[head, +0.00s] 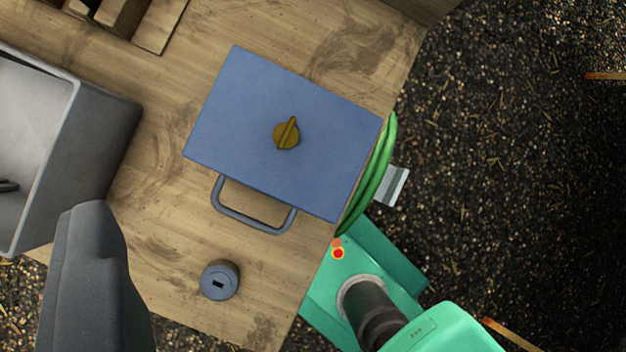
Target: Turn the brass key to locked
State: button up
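The brass key (286,134) is a round, dark gold knob with a raised grip bar. It sits near the middle of the top of a blue box (330,165). Its bar runs nearly up and down in the picture, leaning slightly right at the top. No locked mark shows near it. A dark grey part at the lower left looks like my gripper (92,218). It is well away from the key and not touching it. Only one tapered piece shows, so I cannot tell its opening.
The blue box has a looped handle (250,222) on its lower side. It stands on a worn wooden table (160,235). A small grey-blue round piece with a square hole (220,280), a grey bin (110,130) and a green hose (375,180) are nearby.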

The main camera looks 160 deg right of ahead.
jog(key=w+d+f+m+g+p, duration=0.1)
jog(key=d+f+m+g+p, duration=0.15)
jog(key=d+g+p, duration=0.35)
jog(key=m+g+p, duration=0.1)
jog(key=m+p, duration=0.4)
jog(key=p, duration=0.2)
send_near(286, 131)
jog(key=shift+n, duration=0.25)
notch_tip(286, 131, down, 9)
jog(key=shift+w+d+f, duration=0.1)
jog(key=shift+w+f, duration=0.05)
grip_shut()
jog(key=shift+d, duration=0.1)
